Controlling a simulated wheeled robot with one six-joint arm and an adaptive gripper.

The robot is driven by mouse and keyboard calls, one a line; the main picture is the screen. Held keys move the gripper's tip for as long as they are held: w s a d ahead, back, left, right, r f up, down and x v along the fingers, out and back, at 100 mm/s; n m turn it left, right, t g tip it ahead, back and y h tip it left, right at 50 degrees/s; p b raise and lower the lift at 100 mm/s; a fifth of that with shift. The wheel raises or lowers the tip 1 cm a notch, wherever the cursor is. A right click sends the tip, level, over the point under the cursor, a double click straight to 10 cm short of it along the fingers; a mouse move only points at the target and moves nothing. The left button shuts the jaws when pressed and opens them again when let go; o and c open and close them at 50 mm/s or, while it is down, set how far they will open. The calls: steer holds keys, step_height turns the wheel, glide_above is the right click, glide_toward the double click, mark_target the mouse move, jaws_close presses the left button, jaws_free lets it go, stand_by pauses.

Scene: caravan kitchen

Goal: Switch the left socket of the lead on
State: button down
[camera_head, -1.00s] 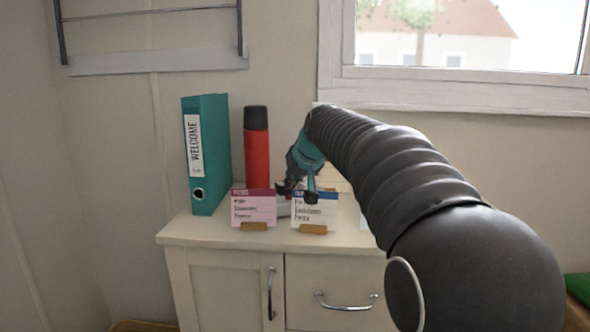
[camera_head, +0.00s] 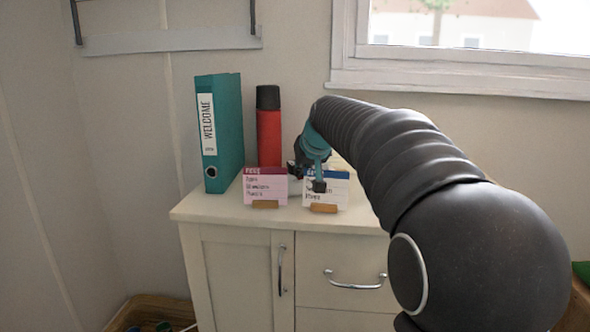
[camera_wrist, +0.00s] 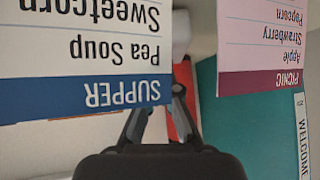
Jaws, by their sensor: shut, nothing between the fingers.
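No socket or switch of the lead shows clearly. A small white piece (camera_head: 295,186) shows between the two cards on the cabinet top; I cannot tell whether it is the lead. The pink PICNIC card (camera_head: 266,186) stands left of my gripper. The blue-topped SUPPER card (camera_head: 340,193) stands at my gripper, partly covered by it. My gripper (camera_head: 312,182) is shut and empty, close to the SUPPER card. In the wrist view, both cards appear upside down, and the SUPPER card (camera_wrist: 85,95) hides part of what lies beyond my gripper (camera_wrist: 162,108).
A teal WELCOME binder (camera_head: 228,130) and a red flask with a black cap (camera_head: 269,135) stand behind the cards. The cream cabinet (camera_head: 235,265) has a door and a drawer with metal handles. A window (camera_head: 480,75) is above right. The cabinet top's left front corner is bare.

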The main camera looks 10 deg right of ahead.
steer(key=shift+d+f, duration=0.15)
steer(key=shift+d, duration=0.1)
steer(key=shift+d, duration=0.7)
step_height(320, 180, up, 4)
steer(key=shift+w+d+f+p, duration=0.1)
steer(key=shift+d+p, duration=0.05)
steer(key=shift+p, duration=0.8)
steer(key=v, duration=1)
steer(key=shift+d+r, duration=0.2)
steer(key=shift+r, duration=0.05)
